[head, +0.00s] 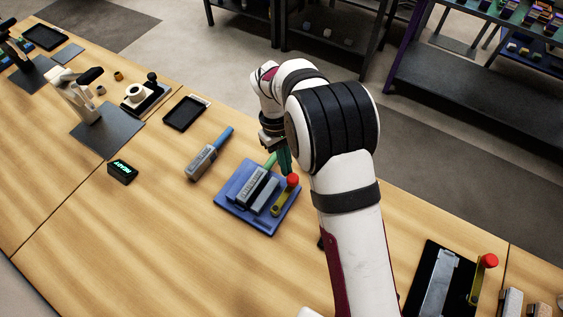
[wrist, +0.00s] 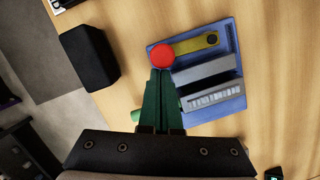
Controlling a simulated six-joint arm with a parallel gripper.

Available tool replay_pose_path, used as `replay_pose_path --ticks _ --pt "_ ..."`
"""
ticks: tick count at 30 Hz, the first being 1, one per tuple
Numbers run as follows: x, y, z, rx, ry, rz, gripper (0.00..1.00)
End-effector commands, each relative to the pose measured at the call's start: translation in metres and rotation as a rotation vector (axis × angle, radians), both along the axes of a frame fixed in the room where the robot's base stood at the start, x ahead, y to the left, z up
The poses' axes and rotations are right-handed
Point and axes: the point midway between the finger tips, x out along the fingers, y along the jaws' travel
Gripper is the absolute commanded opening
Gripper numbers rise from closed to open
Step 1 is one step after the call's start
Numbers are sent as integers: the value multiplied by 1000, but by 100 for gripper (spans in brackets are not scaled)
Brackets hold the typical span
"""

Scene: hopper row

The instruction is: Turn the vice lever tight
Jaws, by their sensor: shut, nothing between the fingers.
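The vice has a blue base (head: 262,227), also in the wrist view (wrist: 238,60), and grey jaws (wrist: 205,70). A grey piece with a green end (head: 271,160) lies at the jaws; whether it is clamped I cannot tell. The yellow lever (head: 281,200) carries a red knob (head: 292,180). In the wrist view the lever (wrist: 196,44) runs from a dark pivot at the right to the red knob (wrist: 162,55) at the left. My gripper (head: 287,170) has green fingers, shut and empty. Its tips (wrist: 162,71) are right by the knob; contact is unclear.
A blue-handled grey tool (head: 202,160) lies left of the vice. A small black display (head: 122,171) and a black tray (head: 184,113) are farther left. A black board (head: 422,290) with another red-knobbed yellow lever (head: 478,280) lies at the lower right.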

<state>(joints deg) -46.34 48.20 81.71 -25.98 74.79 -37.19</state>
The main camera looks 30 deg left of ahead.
Motion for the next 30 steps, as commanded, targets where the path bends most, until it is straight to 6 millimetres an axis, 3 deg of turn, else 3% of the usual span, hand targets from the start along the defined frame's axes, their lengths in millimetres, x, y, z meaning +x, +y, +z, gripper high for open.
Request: replay_pose_path --ticks 11,30 --pt "3 -20 0 -1 1 -209 0" --pt "-10 -72 0 -1 1 -820 0"
